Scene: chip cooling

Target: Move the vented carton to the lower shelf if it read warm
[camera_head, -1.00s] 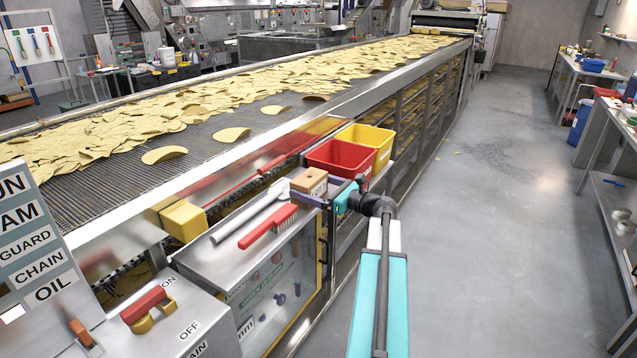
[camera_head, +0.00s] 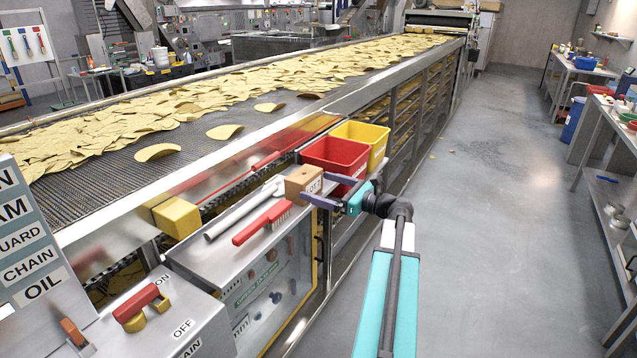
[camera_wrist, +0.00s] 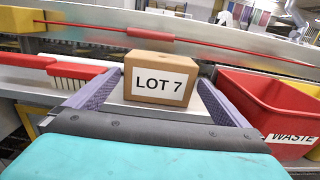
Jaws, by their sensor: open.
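A small brown cardboard carton (camera_head: 303,181) sits on the steel cabinet top beside the conveyor. In the wrist view the carton (camera_wrist: 160,68) shows a white "LOT 7" label on its near face. I cannot make out vents or any warm reading. My gripper (camera_head: 328,192) is at the carton's near side. In the wrist view my gripper (camera_wrist: 159,80) is open, with one purple finger on each side of the carton. Small gaps seem to show at both sides.
A red bin (camera_head: 335,155) marked "WASTE" and a yellow bin (camera_head: 364,140) stand just beyond the carton. The right bench has a lower shelf (camera_head: 606,195).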

